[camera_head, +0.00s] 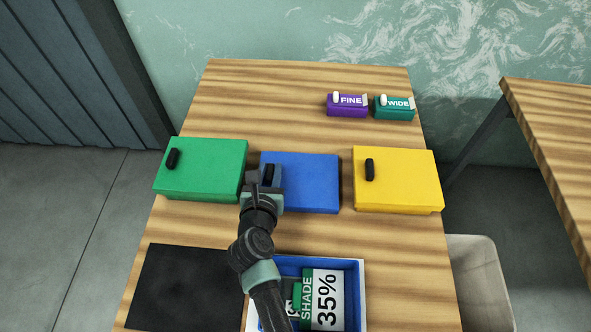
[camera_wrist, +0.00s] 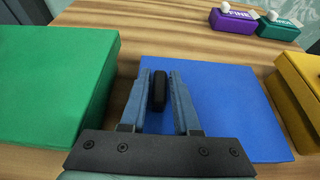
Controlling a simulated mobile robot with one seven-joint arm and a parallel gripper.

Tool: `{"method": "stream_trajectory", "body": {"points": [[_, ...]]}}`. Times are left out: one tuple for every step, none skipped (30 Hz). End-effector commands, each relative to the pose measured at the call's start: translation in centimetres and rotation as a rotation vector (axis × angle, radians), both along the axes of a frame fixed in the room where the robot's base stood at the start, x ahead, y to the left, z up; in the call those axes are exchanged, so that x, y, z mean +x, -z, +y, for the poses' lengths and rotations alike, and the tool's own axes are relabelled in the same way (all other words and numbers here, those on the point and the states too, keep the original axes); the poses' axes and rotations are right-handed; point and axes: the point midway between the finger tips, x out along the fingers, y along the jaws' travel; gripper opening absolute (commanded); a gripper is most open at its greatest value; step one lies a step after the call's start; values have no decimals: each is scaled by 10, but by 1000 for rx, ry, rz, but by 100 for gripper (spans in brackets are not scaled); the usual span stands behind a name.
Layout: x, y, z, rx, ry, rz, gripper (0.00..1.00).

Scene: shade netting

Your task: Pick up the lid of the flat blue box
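The flat blue box (camera_head: 308,184) stands closed in the middle of the table, between a green and a yellow box. Its blue lid (camera_wrist: 225,95) carries a small upright black handle (camera_wrist: 158,90) near the left side. My gripper (camera_head: 265,175) is over the left part of this lid. In the wrist view my gripper (camera_wrist: 160,75) is open, with one finger on each side of the handle and a narrow gap beside it. I cannot tell how far down the fingers reach. My wrist partly covers the lid's front left corner in the head view.
A green box (camera_head: 205,168) is close on the left and a yellow box (camera_head: 397,178) on the right. Purple FINE (camera_head: 347,110) and teal WIDE (camera_head: 394,112) blocks stand behind. In front are a black mat (camera_head: 185,285) and an open blue tray (camera_head: 355,268) holding a SHADE 35% piece (camera_head: 325,298).

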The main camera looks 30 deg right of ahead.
Motion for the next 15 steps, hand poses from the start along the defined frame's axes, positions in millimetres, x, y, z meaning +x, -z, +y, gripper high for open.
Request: {"method": "stream_trajectory", "body": {"points": [[0,0,0,0,0,0,19],[0,0,0,0,0,0,14],[0,0,0,0,0,0,6],[0,0,0,0,0,0,1],[0,0,0,0,0,0,0],[0,0,0,0,0,0,0],[0,0,0,0,0,0,0],[0,0,0,0,0,0,0],[0,0,0,0,0,0,0],[0,0,0,0,0,0,0],[0,0,0,-1,0,-1,0],[0,0,0,-1,0,-1,0],[0,0,0,-1,0,-1,0],[0,0,0,-1,0,-1,0],[0,0,0,-1,0,-1,0]]}}
